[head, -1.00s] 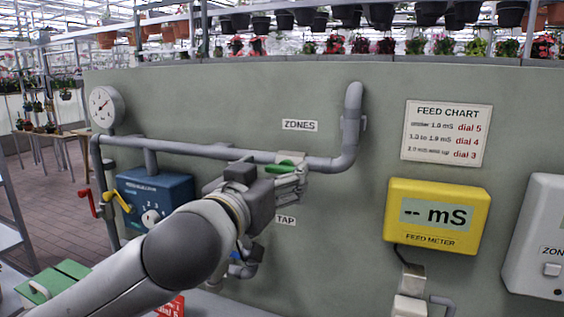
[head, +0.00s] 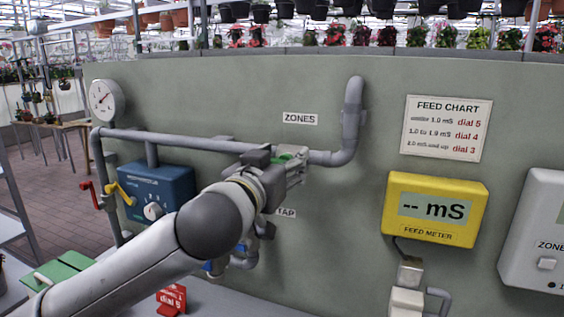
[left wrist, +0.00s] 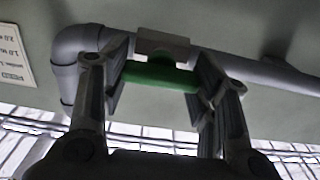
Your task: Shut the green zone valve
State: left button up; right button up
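The green zone valve handle (head: 286,154) is on the grey pipe below the ZONES label, partly hidden by my left gripper (head: 297,165). In the left wrist view the green handle (left wrist: 160,76) runs crosswise between the two fingers of my left gripper (left wrist: 158,88), in front of the pipe. The fingers are spread apart, one near each end of the handle. I cannot tell whether either finger touches it. My right gripper is not in view.
A blue dial box (head: 156,189) with red and yellow levers (head: 120,193) stands left of my arm. A pressure gauge (head: 106,100) is above it. A yellow feed meter (head: 435,209) hangs on the right. Blue-handled piping is below my gripper.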

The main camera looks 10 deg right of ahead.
pick_arm(q)
jog(key=shift+c, duration=1.1)
jog(key=shift+m, duration=0.3)
jog(key=m+p, duration=0.1)
jog(key=m, duration=0.2)
jog(key=shift+m, duration=0.3)
jog(key=m+p, duration=0.1)
jog(key=m, duration=0.3)
jog(key=shift+d+m, duration=0.1)
jog(key=shift+m, duration=0.2)
jog(key=m+p, duration=0.2)
jog(key=m, duration=0.3)
jog(key=shift+s, duration=0.1)
jog(key=shift+d+f+m+p, duration=0.15)
jog(key=shift+m+p, duration=0.7)
jog(key=shift+m, duration=1.15)
jog(key=shift+f, duration=0.1)
